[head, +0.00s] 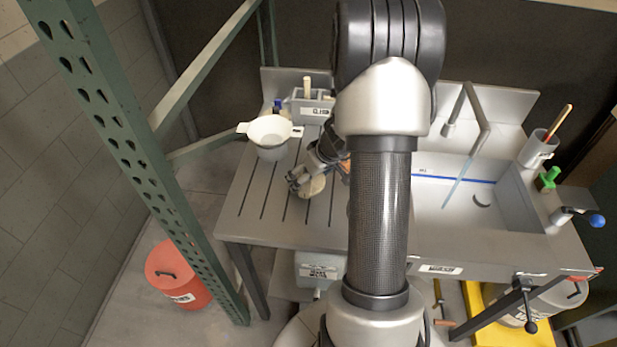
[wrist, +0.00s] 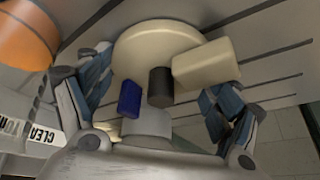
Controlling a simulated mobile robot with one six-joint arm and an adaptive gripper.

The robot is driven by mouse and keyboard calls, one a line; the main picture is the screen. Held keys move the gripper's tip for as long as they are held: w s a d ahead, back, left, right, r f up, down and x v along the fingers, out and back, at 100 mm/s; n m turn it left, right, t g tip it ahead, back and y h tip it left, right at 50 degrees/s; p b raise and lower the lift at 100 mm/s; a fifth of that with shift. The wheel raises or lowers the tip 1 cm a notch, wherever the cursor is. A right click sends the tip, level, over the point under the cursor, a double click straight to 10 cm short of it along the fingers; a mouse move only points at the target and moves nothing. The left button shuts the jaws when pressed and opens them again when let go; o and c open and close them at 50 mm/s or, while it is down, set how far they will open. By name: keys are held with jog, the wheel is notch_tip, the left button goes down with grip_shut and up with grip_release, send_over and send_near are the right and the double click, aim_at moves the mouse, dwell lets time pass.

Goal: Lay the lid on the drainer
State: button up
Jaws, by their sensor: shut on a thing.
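The lid (head: 313,187) is a pale cream disc with a dark knob, seen below my gripper (head: 301,181) in the head view. The wrist view shows the lid (wrist: 150,42) and its knob between my gripper's fingers (wrist: 160,98). My gripper is shut on the lid, apparently at the knob. The lid is over the front middle of the drainer (head: 251,205), a grey grooved board left of the sink. I cannot tell if the lid touches it. My arm hides part of the drainer's right side.
A white funnel-shaped bowl on a pail (head: 270,133) stands at the drainer's back left. A grey caddy (head: 310,108) is behind it. The sink (head: 455,205) with its tap (head: 478,130) is at right. A green rack post (head: 120,120) rises at left. The drainer's front left is clear.

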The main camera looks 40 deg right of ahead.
jog(key=shift+f, duration=0.1)
jog(key=o, duration=1)
jog(key=shift+r, duration=0.3)
jog(key=p+v, duration=0.3)
jog(key=v, duration=0.8)
jog(key=shift+s+r+p, duration=0.25)
jog(key=shift+r+p, duration=0.1)
jog(key=shift+p, duration=0.05)
jog(key=shift+w+a, duration=0.1)
